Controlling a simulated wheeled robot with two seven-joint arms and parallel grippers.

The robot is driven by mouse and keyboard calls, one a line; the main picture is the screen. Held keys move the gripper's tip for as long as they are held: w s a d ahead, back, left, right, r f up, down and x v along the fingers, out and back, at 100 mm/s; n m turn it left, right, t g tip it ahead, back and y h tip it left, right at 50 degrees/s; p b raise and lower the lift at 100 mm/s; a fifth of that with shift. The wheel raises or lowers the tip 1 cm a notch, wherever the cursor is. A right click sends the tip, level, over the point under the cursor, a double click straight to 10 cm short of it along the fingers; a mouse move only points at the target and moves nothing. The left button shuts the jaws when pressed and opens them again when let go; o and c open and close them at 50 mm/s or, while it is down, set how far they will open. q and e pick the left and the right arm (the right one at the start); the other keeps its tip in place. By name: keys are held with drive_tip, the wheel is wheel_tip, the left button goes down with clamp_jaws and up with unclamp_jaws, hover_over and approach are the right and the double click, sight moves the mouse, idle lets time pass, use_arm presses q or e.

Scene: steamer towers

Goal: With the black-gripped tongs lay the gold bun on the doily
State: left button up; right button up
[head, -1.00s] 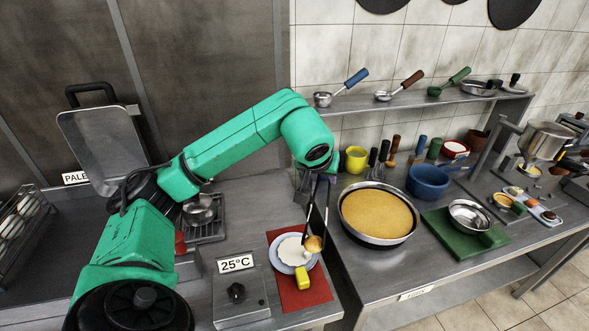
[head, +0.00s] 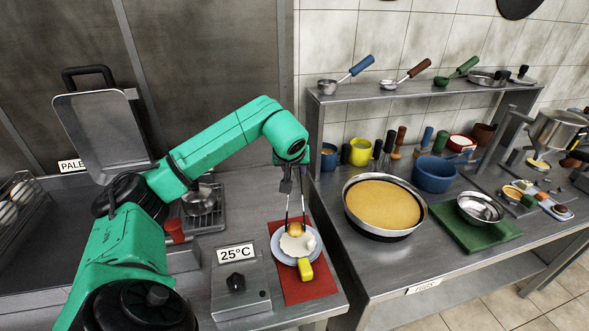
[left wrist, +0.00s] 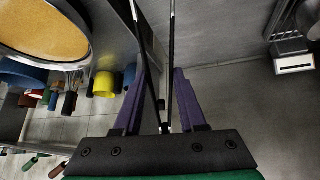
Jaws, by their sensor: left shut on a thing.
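My left gripper (head: 287,184) is shut on the black-gripped tongs (head: 304,206), which hang down from it. In the left wrist view the tongs (left wrist: 171,45) stand between my purple fingers (left wrist: 158,100). The gold bun (head: 296,229) is between the tong tips, over the back part of the white doily (head: 291,245). I cannot tell whether it touches the doily. The doily lies on a pale blue plate (head: 277,252) on a red mat (head: 312,291). My right gripper is not in view.
A yellow block-like thing (head: 305,269) sits at the plate's front edge. A control box marked 25°C (head: 240,284) stands left of the mat. A pan with a golden filling (head: 384,205) stands on the right counter. A shelf with ladles (head: 425,88) is behind.

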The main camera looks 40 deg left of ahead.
use_arm(q)
wheel_tip(320, 180, down, 3)
drive_tip(key=shift+f+b, duration=0.1)
drive_tip(key=shift+b, duration=0.7)
drive_tip(key=o, duration=0.4)
drive_tip(key=shift+c, duration=0.2)
drive_tip(key=shift+o, duration=1)
idle(0.9)
wheel_tip(320, 180, up, 6)
drive_tip(key=p, duration=0.5)
drive_tip(key=shift+f, duration=0.15)
